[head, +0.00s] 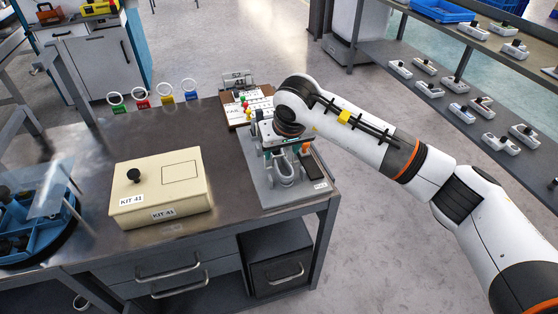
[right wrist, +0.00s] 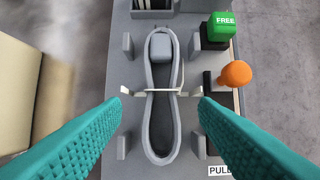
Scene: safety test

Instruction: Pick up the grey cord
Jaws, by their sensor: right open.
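The grey cord (right wrist: 149,130) is a long loop pinched at its middle by a pale tie, lying on a grey fixture board (head: 262,185) at the bench's right end. In the right wrist view, its upper end loops around a grey block (right wrist: 160,48). In the head view, the cord (head: 286,181) is partly hidden by my gripper. My right gripper (right wrist: 160,108) is open, its teal fingers above the board, one on each side of the cord's middle, not closed on it. In the head view, my right gripper (head: 284,153) hangs over the board. My left gripper is out of view.
A green FREE block (right wrist: 222,25) and an orange knob (right wrist: 236,74) stand right of the cord. Small grey posts flank it. A cream KIT 41 box (head: 160,188) sits left on the bench. A board with coloured pegs (head: 236,112) lies behind.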

